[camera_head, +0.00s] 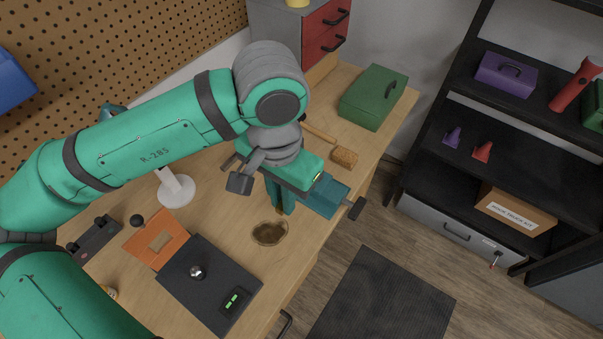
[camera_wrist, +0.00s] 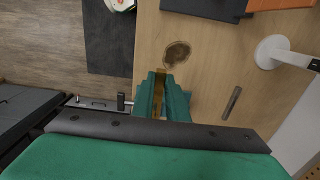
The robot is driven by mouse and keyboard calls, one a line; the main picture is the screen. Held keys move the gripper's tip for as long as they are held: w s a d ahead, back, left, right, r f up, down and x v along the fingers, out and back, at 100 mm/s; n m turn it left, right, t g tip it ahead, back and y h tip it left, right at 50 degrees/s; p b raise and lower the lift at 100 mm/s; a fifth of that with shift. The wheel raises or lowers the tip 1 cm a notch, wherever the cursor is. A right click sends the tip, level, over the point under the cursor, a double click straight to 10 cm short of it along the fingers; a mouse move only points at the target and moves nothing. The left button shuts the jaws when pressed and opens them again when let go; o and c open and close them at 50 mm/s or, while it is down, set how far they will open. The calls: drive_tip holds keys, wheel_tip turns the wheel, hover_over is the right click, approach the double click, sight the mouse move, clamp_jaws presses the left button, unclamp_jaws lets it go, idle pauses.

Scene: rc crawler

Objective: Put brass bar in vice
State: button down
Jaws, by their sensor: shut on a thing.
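My gripper (camera_head: 280,208) points down over the workbench, just left of the vice. In the wrist view its green fingers (camera_wrist: 161,98) are shut on the brass bar (camera_wrist: 158,88), a narrow yellow-brown strip between them. In the head view the bar is mostly hidden by the fingers. The teal vice (camera_head: 327,197) sits at the bench's right edge, with a dark handle (camera_head: 357,208) sticking out past it. The gripper body covers part of the vice. In the wrist view mainly its dark handle (camera_wrist: 121,102) shows. I cannot tell whether the bar touches the vice.
A brown stain (camera_head: 269,234) marks the bench in front of my gripper. A brush (camera_head: 344,157) and a green toolbox (camera_head: 374,97) lie behind the vice. A dark plate (camera_head: 209,286), an orange plate (camera_head: 148,238) and a white stand (camera_head: 176,192) are to the left.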

drive_tip(key=shift+w+d+f, duration=0.45)
drive_tip(key=shift+w+f, duration=1.45)
drive_tip(key=shift+f, duration=0.1)
drive_tip(key=shift+w+d+f, duration=0.4)
drive_tip(key=shift+w+f, duration=1.45)
drive_tip(key=shift+f, duration=0.15)
drive_tip(key=shift+w+d+f, duration=0.45)
drive_tip(key=shift+w+f, duration=1.45)
drive_tip(key=shift+f, duration=0.1)
drive_tip(key=shift+f, duration=0.15)
drive_tip(key=c, duration=2.2)
unclamp_jaws()
drive_tip(key=o, duration=0.4)
drive_tip(key=shift+o, duration=0.2)
wheel_tip(320, 180, up, 12)
drive_tip(key=shift+r, duration=0.2)
